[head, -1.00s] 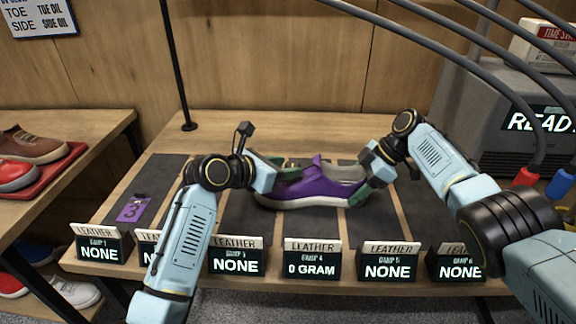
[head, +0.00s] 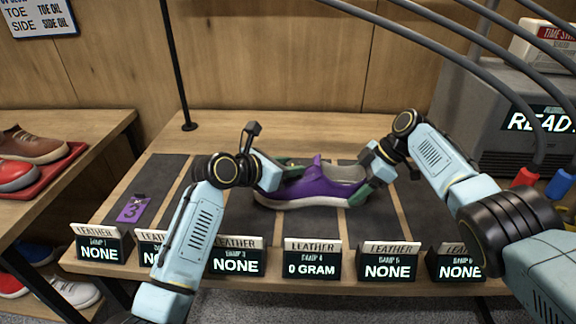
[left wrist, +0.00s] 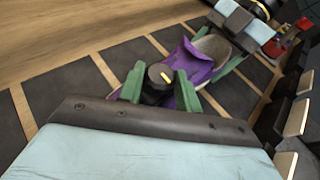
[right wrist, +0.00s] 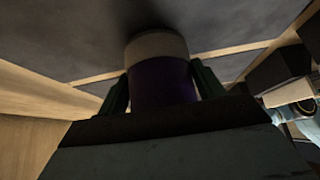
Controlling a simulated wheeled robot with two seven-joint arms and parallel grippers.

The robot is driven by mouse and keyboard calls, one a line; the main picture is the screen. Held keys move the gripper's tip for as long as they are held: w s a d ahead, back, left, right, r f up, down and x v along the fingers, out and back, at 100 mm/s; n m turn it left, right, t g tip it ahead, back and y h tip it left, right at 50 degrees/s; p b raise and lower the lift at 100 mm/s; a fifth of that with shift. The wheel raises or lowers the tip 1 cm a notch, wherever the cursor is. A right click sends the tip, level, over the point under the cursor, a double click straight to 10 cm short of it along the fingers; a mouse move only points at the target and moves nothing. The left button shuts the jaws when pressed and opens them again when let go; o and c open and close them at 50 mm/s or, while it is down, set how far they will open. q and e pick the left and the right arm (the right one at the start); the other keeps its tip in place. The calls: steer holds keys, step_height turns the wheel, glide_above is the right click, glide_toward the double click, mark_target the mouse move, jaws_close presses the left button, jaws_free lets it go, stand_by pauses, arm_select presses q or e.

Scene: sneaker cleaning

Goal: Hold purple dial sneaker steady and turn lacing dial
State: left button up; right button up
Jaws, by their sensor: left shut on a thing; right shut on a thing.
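The purple sneaker (head: 312,186) with a pale sole lies on the dark mat in the middle of the bench, toe to the left and heel to the right. My left gripper (head: 286,169) is at its front top. In the left wrist view its green fingers stand either side of the dark lacing dial (left wrist: 156,76), which bears a yellow mark, and are shut on it. My right gripper (head: 364,184) is shut on the heel end. The right wrist view shows the purple heel (right wrist: 160,82) between the green fingers. In the head view the dial is hidden.
Several display stands, such as the 0 GRAM one (head: 313,261), line the bench's front edge. A purple tag (head: 131,209) marked 3 lies on the left mat. A grey machine (head: 500,110) stands at the right. The bench behind the sneaker is clear.

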arm_select(q)
steer(key=m+g, duration=0.1)
steer(key=m+g+h, duration=0.2)
steer(key=shift+w+a+m+g, duration=0.2)
steer(key=shift+w+m+g, duration=0.1)
steer(key=shift+m, duration=0.1)
steer(key=shift+w+a+f+m+g+h, duration=0.1)
steer(key=shift+m+g+h, duration=0.3)
steer(key=shift+m+g, duration=0.55)
steer(key=shift+w+m+g+h, duration=0.1)
steer(key=shift+m+g+h, duration=0.3)
steer(key=shift+m+g, duration=0.55)
steer(key=shift+g, duration=0.3)
steer(key=o, duration=0.7)
steer(key=shift+s, duration=0.1)
steer(key=v, duration=1.2)
